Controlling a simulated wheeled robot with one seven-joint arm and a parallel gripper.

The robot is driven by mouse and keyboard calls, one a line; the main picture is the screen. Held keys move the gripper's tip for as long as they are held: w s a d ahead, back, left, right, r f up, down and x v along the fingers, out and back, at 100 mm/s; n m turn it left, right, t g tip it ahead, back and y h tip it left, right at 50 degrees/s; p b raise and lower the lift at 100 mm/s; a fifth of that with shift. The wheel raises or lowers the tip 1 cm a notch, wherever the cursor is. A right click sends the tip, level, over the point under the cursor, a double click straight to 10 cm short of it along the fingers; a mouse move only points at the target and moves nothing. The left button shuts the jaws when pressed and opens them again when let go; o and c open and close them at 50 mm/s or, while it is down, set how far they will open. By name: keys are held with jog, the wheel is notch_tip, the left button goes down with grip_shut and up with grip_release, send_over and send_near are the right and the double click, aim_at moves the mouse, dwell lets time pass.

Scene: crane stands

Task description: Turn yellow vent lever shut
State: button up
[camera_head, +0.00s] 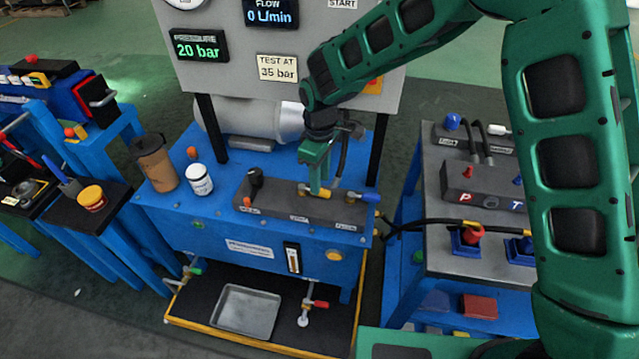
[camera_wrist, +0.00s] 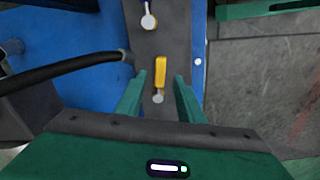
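The yellow vent lever (camera_wrist: 161,75) lies flat along the dark valve block (camera_head: 294,207), its pale round pivot (camera_wrist: 158,98) at its near end in the wrist view. In the head view it (camera_head: 324,192) is partly hidden by my gripper (camera_head: 315,190). My gripper is open above the block. In the wrist view its two fingers (camera_wrist: 160,92) stand one on each side of the lever, with a gap visible on both sides. I cannot tell how far the fingertips are above the block.
A white jar (camera_head: 199,180) and a brown cup (camera_head: 155,163) stand to the left. A black hose (camera_wrist: 60,72) runs beside the block.

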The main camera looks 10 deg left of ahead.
jog(key=shift+w+r, duration=0.1)
jog(key=shift+r, duration=2.05)
jog(key=c, duration=0.7)
jog(key=shift+s+a+m, duration=0.25)
jog(key=shift+s+m, duration=0.3)
jog(key=shift+m, duration=0.15)
grip_shut()
jog(key=s+a+r+m+t+h, duration=0.15)
jog(key=s+m+t, duration=0.25)
jog(key=s+m, duration=0.9)
jog(key=w+f+m, duration=0.1)
jog(key=w+f, duration=0.1)
jog(key=f, duration=0.1)
jog(key=w+f+m, duration=0.1)
jog(key=w+f, duration=0.1)
jog(key=f, duration=0.1)
jog(key=w+f, duration=0.3)
jog(key=shift+d+f+m+y, duration=0.15)
jog(key=shift+m+y, duration=0.1)
jog(key=shift+m, duration=0.15)
jog(key=shift+w+d+r, duration=0.1)
jog(key=shift+w+d, duration=0.05)
jog(key=shift+w, duration=0.45)
jog(key=shift+w+d+r, duration=0.1)
jog(key=shift+w+d, duration=0.05)
jog(key=shift+w, duration=0.45)
jog(key=shift+w+d, duration=0.15)
jog(key=shift+w, duration=0.45)
